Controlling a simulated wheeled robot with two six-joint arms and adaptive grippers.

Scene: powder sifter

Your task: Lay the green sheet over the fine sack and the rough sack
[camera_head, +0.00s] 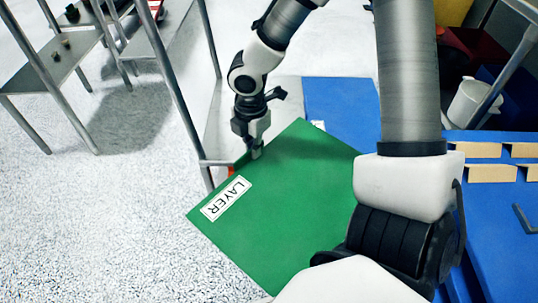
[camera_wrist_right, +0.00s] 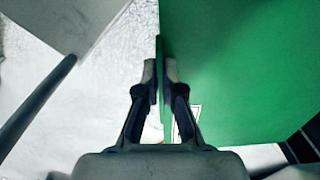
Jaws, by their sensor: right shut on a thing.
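The flat green sheet (camera_head: 290,200), with a white label reading LAYER, spans the middle of the head view, tilted. My right gripper (camera_head: 256,153) is shut on its far left edge. In the right wrist view the two fingertips (camera_wrist_right: 160,72) pinch the edge of the sheet (camera_wrist_right: 250,70), which extends to the right. My arm covers the sheet's lower right part in the head view. I cannot make out the fine sack or the rough sack; the sheet and arm hide part of the scene. My left gripper does not show.
A blue surface (camera_head: 340,100) lies behind and right of the sheet, with tan blocks (camera_head: 478,150) at right. A pale bucket (camera_head: 470,103) stands behind. A metal table (camera_head: 50,65) with small items stands at upper left. The speckled floor at lower left is clear.

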